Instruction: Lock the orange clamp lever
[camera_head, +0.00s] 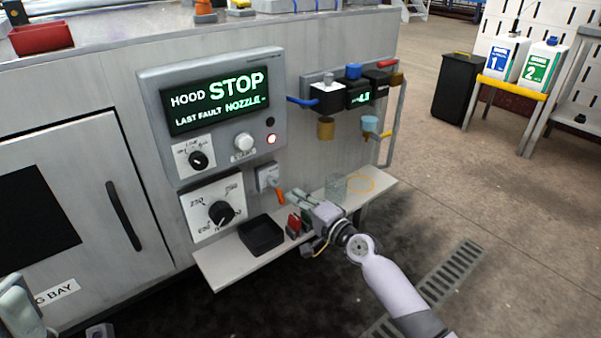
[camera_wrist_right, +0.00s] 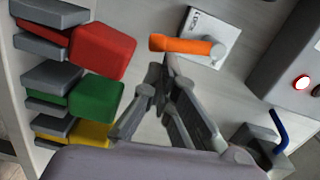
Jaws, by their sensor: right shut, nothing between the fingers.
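The orange clamp lever (camera_head: 281,196) sticks out from a small light-grey plate (camera_head: 267,174) on the machine's front, below the white knob. In the right wrist view the lever (camera_wrist_right: 182,45) lies roughly level across its plate (camera_wrist_right: 221,40), just beyond my fingertips. My right gripper (camera_head: 294,196) is shut and empty, close to the lever in the head view. In the wrist view its fingers (camera_wrist_right: 160,78) point at the lever; I cannot tell whether they touch it. A grey part at the head view's lower left edge (camera_head: 18,305) seems to be my left gripper, mostly cut off.
Red (camera_wrist_right: 104,52), green (camera_wrist_right: 97,99) and yellow (camera_wrist_right: 88,133) blocks sit beside my right gripper. Valves and blue (camera_head: 300,100) and yellow handles are to the right.

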